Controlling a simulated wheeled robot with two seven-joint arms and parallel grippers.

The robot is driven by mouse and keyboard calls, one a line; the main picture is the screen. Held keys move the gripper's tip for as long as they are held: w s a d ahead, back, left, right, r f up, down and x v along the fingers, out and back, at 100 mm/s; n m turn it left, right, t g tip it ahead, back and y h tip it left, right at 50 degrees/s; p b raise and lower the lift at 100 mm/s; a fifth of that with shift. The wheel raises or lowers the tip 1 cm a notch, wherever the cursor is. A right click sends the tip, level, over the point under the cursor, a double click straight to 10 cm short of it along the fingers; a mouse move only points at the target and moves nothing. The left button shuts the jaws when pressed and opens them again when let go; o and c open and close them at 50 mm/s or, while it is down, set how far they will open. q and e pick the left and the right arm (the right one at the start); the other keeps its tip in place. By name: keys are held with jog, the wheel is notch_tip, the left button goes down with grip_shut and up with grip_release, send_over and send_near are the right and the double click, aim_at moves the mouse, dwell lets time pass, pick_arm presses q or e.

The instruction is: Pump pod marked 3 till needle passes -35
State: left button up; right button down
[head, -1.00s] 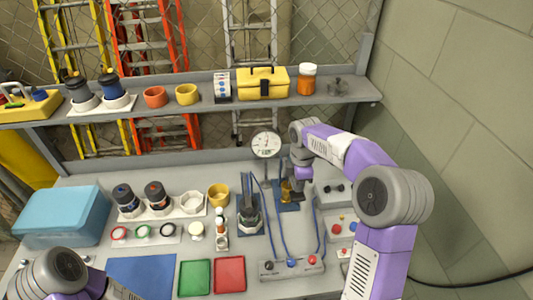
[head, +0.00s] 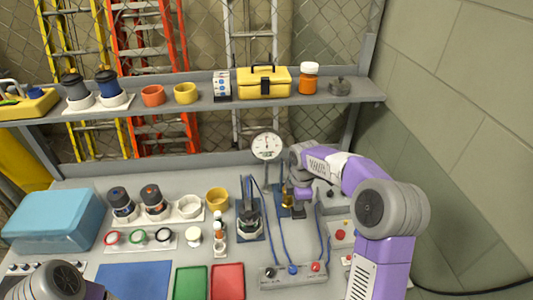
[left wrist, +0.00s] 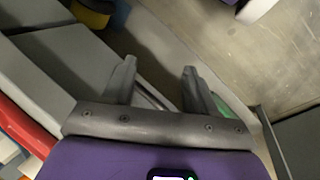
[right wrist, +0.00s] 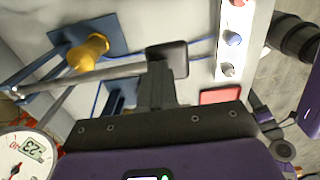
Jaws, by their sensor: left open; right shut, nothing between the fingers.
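A white dial gauge (head: 267,146) stands on a post at the back of the bench. In the right wrist view the gauge (right wrist: 24,158) shows a digital figure that looks like -23; its needle is hard to read. A brass-yellow cylinder (right wrist: 88,50) stands on a blue base. A dark pod (head: 250,219) sits in a blue stand left of it. I cannot read a 3 on any pod. My right gripper (right wrist: 167,58) is shut and empty beside the brass cylinder; a grey bar (right wrist: 90,76) runs up to its fingers, contact unclear. My left gripper (left wrist: 160,75) is open and empty.
A valve box (head: 292,273) with blue hoses lies in front. A red-button box (head: 341,235) stands at right. Two capped pods (head: 122,203) (head: 154,199), a blue case (head: 55,221) and coloured mats (head: 227,282) occupy the left and front. The shelf (head: 205,106) overhangs behind.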

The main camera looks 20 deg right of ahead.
aim_at(298, 213)
notch_tip(298, 213, down, 5)
jog(key=shift+s+r+b, duration=0.1)
jog(key=shift+r+b, duration=0.05)
jog(key=shift+b, duration=0.9)
notch_tip(298, 213, up, 13)
jog(key=p, duration=1.1)
notch_tip(298, 213, down, 13)
jog(key=b, duration=0.8)
notch_tip(298, 213, up, 13)
jog(key=p, duration=1)
jog(key=shift+r, duration=0.1)
